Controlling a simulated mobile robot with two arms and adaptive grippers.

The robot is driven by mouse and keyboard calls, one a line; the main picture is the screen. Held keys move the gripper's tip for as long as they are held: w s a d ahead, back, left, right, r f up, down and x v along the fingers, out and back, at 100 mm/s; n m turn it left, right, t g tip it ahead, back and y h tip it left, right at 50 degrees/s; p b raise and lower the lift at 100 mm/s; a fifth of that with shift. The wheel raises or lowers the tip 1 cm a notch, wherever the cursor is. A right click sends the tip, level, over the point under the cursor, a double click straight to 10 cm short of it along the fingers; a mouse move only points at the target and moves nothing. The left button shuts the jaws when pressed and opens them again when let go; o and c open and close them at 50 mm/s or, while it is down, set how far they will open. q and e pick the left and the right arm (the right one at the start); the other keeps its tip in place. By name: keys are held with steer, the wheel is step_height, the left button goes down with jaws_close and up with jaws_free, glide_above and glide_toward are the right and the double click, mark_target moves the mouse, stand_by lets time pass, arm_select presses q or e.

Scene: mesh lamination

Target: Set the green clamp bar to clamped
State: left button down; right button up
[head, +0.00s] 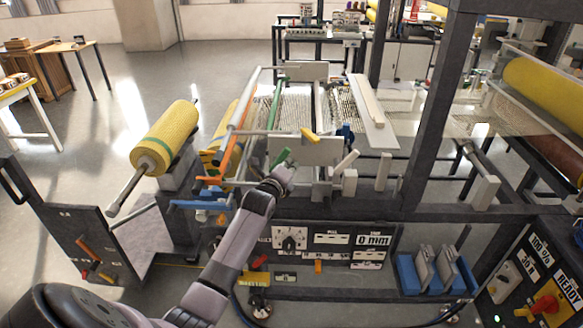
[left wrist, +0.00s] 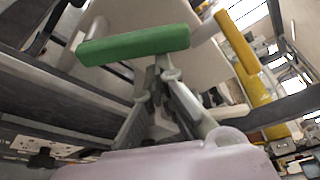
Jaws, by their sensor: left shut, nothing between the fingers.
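The green clamp bar shows in the head view as a green handle (head: 281,157) in front of a light plate on the machine. A thin green rod (head: 275,104) runs back behind that plate. In the left wrist view the green handle (left wrist: 135,45) lies nearly level across the upper left, close ahead of the fingers. My left gripper (head: 285,172) is just below the handle; in the left wrist view its fingers (left wrist: 165,72) are shut and empty, with the tips just under the handle's right end. I cannot tell whether they touch it. My right gripper is not in view.
A yellow-tipped handle (head: 309,135) and an orange bar (head: 227,158) sit close by on the same machine. A yellow mesh roll (head: 165,138) juts out at left. A control panel with a "0 mm" display (head: 372,240) is below. Dark frame posts (head: 436,100) stand at right.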

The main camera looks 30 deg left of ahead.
mark_target(282, 156)
arm_select(q)
steer(key=shift+a+r, duration=0.15)
steer(key=n, duration=0.2)
steer(key=s+a+r+n+t+b, duration=0.1)
steer(key=n, duration=0.1)
steer(key=a+r+n+t+b, duration=0.1)
steer(key=shift+s+a+n, duration=0.15)
steer(key=shift+s+n, duration=0.1)
steer(key=shift+n, duration=0.15)
steer(key=shift+s+a+r+n+t+y+b, duration=0.1)
steer(key=shift+s+a+n+t+y+b, duration=0.35)
steer(key=shift+n, duration=0.75)
steer(key=shift+s+a+r+n+t+y+b, duration=0.1)
steer(key=shift+s+a+n+b, duration=0.1)
steer(key=shift+a+n+b, duration=0.75)
steer(key=shift+s+a+r+n+t+y+b, duration=0.1)
steer(key=shift+s+n+t+y+b, duration=0.3)
steer(key=shift+n, duration=1.05)
steer(key=shift+w, duration=0.1)
